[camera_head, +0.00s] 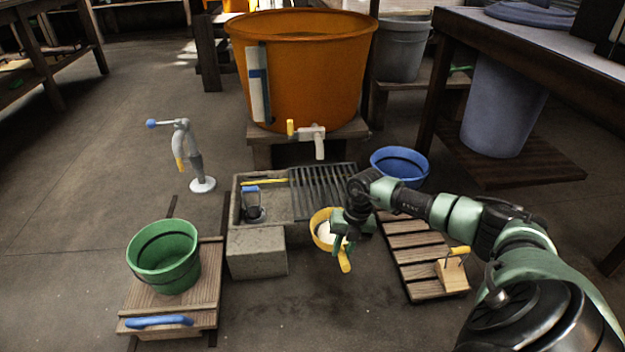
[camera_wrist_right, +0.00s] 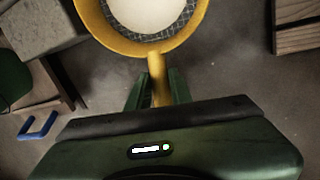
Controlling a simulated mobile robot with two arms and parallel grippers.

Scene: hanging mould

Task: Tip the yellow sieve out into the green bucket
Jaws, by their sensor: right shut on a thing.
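The yellow sieve (camera_head: 316,228) is held by my right gripper (camera_head: 342,240) in front of the metal grate. In the right wrist view, the fingers of my right gripper (camera_wrist_right: 158,90) are shut on the handle of the yellow sieve (camera_wrist_right: 86,28). A pale round mass (camera_wrist_right: 145,12) lies on its mesh. The green bucket (camera_head: 163,256) stands upright on a low wooden platform at the left, well apart from the sieve. A dark green edge at the left of the right wrist view (camera_wrist_right: 12,78) looks like the bucket. My left gripper does not show.
A stone sink (camera_head: 258,254) with a slatted grate (camera_head: 322,188) lies between bucket and sieve. A wooden pallet (camera_head: 415,250) and blue tub (camera_head: 400,163) are on the right. A large orange vat (camera_head: 305,75) with a tap stands behind. A grey hand pump (camera_head: 195,160) rises behind the bucket.

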